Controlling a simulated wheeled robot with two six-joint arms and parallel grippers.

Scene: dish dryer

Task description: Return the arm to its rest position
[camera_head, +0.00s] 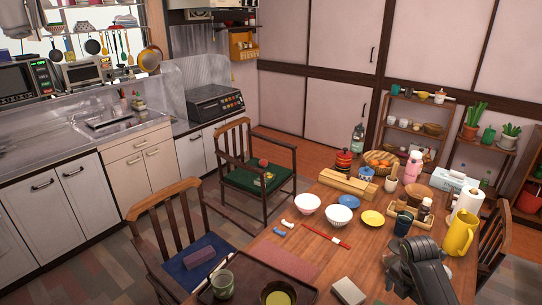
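One dark grey arm of mine (428,270) shows at the bottom right, over the near right part of the wooden table. It appears to be my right arm. Its fingertips cannot be made out, so I cannot tell whether its gripper is open, shut or holding something. My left arm and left gripper are not in view. A yellow pitcher (459,233) stands just right of and behind the arm. A small dark cup (403,223) stands just behind it.
The wooden table (372,250) holds two bowls (307,203), a yellow dish (372,218), red chopsticks (327,236), a paper roll (466,202) and a tray (245,262) with cups. A grey block (348,291) lies left of the arm. Chairs (180,225) stand at the left.

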